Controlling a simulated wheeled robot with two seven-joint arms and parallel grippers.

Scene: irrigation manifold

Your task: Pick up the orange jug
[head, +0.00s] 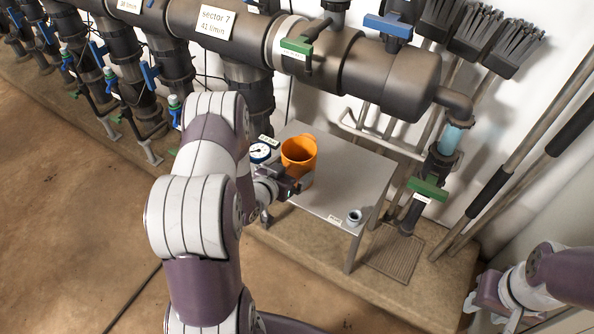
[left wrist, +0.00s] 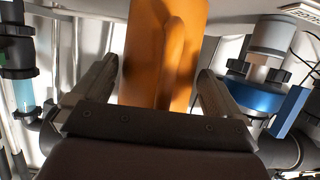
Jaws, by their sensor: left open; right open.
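The orange jug (head: 299,152) stands upright on a small grey table (head: 345,175) below the large pipe. In the left wrist view the jug (left wrist: 150,50) fills the upper middle, its handle facing the camera. My left gripper (head: 297,185) is at the jug's near side. Its two fingers (left wrist: 157,88) are open, one on each side of the jug's handle, with gaps visible. Whether a finger touches the jug I cannot tell. My right gripper (head: 485,300) is at the lower right, far from the table.
Large grey pipes (head: 340,65) with valves run above. Brooms (head: 470,35) and poles lean on the right wall. The table's middle right is clear.

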